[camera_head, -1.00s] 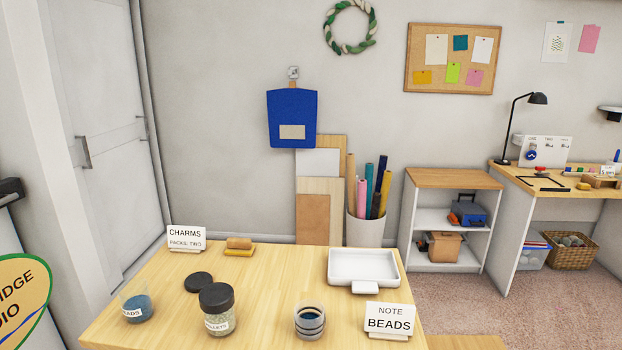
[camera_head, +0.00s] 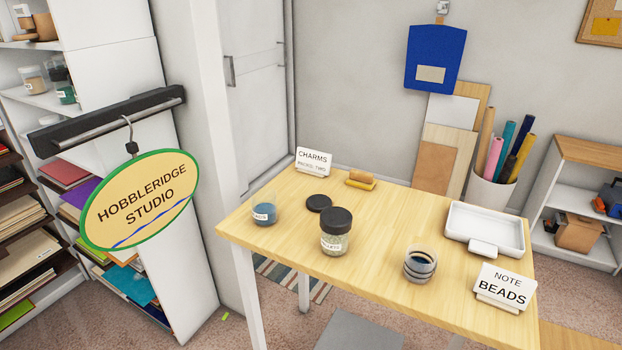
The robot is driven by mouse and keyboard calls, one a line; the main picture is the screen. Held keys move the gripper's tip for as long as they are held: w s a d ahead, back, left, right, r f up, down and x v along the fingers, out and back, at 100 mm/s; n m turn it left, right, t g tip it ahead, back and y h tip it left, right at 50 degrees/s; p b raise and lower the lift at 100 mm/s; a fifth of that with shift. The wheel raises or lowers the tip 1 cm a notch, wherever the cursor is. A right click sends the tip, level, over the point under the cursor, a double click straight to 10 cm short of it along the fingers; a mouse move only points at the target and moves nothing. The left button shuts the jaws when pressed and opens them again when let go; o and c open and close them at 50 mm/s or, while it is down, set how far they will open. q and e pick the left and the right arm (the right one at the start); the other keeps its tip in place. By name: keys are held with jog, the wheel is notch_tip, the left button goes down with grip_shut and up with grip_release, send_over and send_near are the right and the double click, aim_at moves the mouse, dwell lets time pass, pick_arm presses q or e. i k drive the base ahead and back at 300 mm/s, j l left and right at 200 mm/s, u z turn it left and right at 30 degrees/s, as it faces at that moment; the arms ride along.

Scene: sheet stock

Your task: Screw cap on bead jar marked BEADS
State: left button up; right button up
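A small open jar (camera_head: 264,214) with blue contents stands at the table's left end. Its white label is partly readable and ended in "ADS" in the earlier frame. A dark round cap (camera_head: 319,203) lies flat on the table, just behind and right of it. A taller jar of pale pellets (camera_head: 335,241) stands right of them with a dark lid (camera_head: 336,220) on it. A clear container (camera_head: 420,264) with dark contents and no lid visible stands farther right. Neither of my grippers shows in the view.
A hanging HOBBLERIDGE STUDIO sign (camera_head: 141,200) is left of the table, before shelves.

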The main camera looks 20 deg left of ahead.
aim_at(263, 201)
jog(key=i+j, duration=0.1)
jog(key=j, duration=0.35)
jog(key=i+j, duration=0.15)
jog(key=j, duration=0.35)
jog(key=i+j+z, duration=0.1)
jog(key=j, duration=0.35)
jog(key=i+j, duration=0.1)
jog(key=j, duration=0.4)
jog(key=i+j, duration=0.1)
jog(key=j, duration=0.4)
